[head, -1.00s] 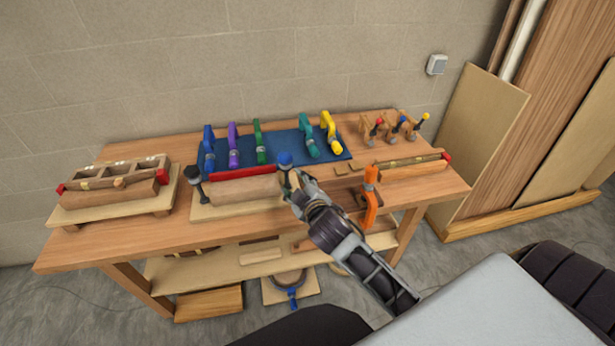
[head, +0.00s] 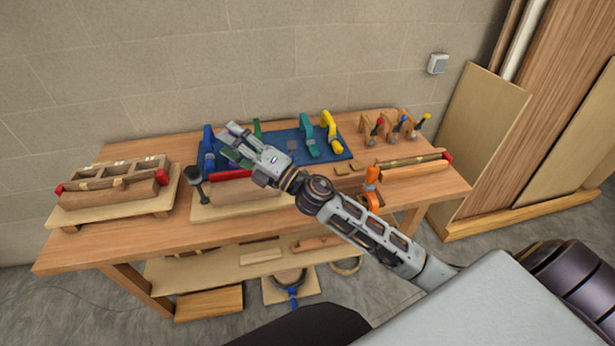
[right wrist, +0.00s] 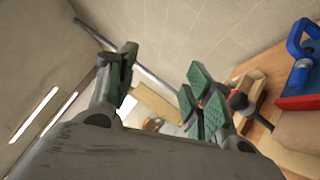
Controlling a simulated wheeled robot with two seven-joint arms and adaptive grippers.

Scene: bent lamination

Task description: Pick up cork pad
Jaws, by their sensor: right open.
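My right gripper (head: 230,142) is open and empty, raised over the left part of the blue mat and away from those pieces. Its spread fingers with green pads also show in the right wrist view (right wrist: 165,95), with nothing between them. No cork pad can be made out in the right wrist view. My left gripper is not in view.
Upright clamps, such as a yellow one (head: 331,131), stand on the blue mat (head: 290,142). A wooden form with a red strip (head: 229,175) is partly under my arm. An orange clamp (head: 371,190) stands near the front edge. A blue clamp (right wrist: 300,50) shows in the right wrist view.

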